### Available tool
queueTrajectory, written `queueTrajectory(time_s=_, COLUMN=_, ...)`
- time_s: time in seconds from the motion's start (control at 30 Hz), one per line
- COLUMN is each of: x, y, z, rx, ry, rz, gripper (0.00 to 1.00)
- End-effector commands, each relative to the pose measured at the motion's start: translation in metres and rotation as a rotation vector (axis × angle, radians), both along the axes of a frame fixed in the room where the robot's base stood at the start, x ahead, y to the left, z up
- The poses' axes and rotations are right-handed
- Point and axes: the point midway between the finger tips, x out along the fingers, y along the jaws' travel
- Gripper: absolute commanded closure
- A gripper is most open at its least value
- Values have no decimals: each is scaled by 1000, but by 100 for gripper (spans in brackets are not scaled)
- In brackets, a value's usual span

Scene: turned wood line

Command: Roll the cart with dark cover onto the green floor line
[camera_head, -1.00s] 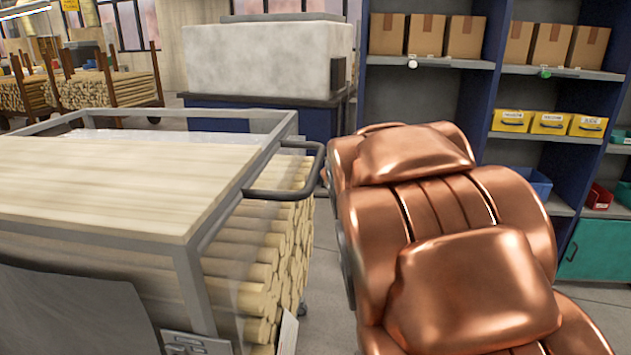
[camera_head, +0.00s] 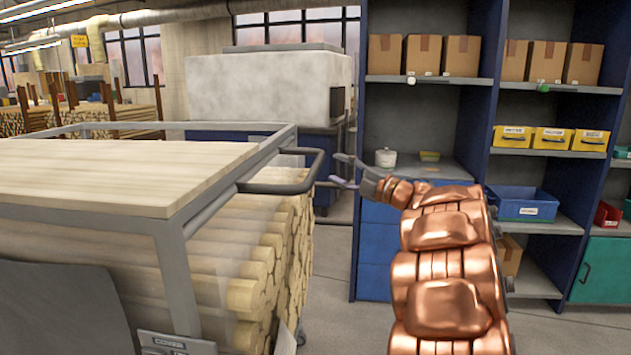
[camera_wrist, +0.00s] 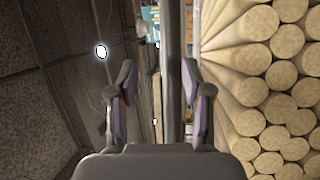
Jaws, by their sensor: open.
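The cart (camera_head: 175,235) stands at left in the head view, with a grey frame, a pale wooden top and stacked round dowels (camera_head: 245,290) inside. A dark cover panel (camera_head: 60,310) hangs on its near side, beside a small plate reading "COVER". Its dark handle (camera_head: 305,180) sticks out to the right. My gripper (camera_head: 345,172) is open, just right of the handle. In the wrist view, a dark bar (camera_wrist: 172,70), apparently the handle, runs between the open fingers (camera_wrist: 157,105), with dowel ends (camera_wrist: 265,90) to the right. Contact cannot be told. The green floor line is not visible.
A blue shelf unit (camera_head: 473,200) with cardboard boxes, yellow bins and a blue bin (camera_head: 522,204) stands behind my arm at right. A pale machine (camera_head: 262,90) is behind the cart. Grey floor (camera_head: 335,255) shows between cart and shelf.

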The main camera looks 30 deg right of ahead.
Motion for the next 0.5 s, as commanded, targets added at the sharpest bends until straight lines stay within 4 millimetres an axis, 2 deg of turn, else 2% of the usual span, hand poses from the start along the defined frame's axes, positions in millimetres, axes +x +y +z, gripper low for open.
queueTrajectory(time_s=0.03, x=-6, y=0, z=-9, rx=-9, ry=-6, rz=30, gripper=50)
queueTrajectory(time_s=0.1, x=-11, y=3, z=-14, rx=-20, ry=-11, rz=66, gripper=50)
queueTrajectory(time_s=0.23, x=-14, y=8, z=-18, rx=-29, ry=-18, rz=104, gripper=50)
queueTrajectory(time_s=0.37, x=-5, y=14, z=-16, rx=-32, ry=-19, rz=111, gripper=50)
queueTrajectory(time_s=0.5, x=13, y=22, z=-12, rx=-31, ry=-17, rz=109, gripper=50)
